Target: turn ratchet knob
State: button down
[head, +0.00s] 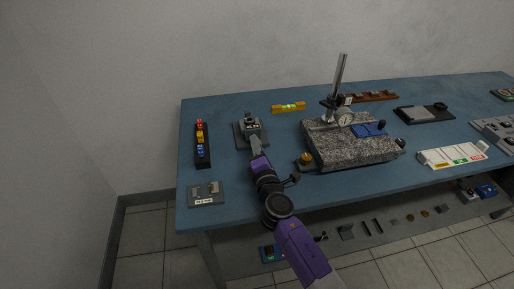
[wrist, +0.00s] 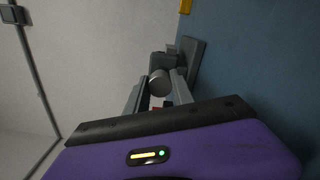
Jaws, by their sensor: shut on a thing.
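A small grey device (head: 251,124) stands on a dark base plate (head: 240,139) on the left part of the blue table. My gripper (head: 255,144) reaches it from the front. In the wrist view, a round grey knob (wrist: 159,82) sticks out of the device body (wrist: 166,60) toward me. My gripper (wrist: 160,88) has one finger on each side of the knob and is shut on it. The fingers and arm hide part of the device's front in the head view. Any ratchet teeth or markings are too small to read.
Left of the device is a dark rack (head: 202,158) with coloured pieces, with a grey labelled plate (head: 206,194) nearer the front edge. A yellow level (head: 288,107) lies behind. A granite block (head: 345,150) with a dial gauge stands to the right.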

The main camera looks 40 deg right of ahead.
dwell(0.3)
jog(key=c, duration=1.1)
grip_release()
jog(key=shift+s, duration=0.1)
jog(key=b+v, duration=0.1)
jog(key=v, duration=0.6)
jog(key=shift+s+a, duration=0.2)
jog(key=shift+s, duration=0.05)
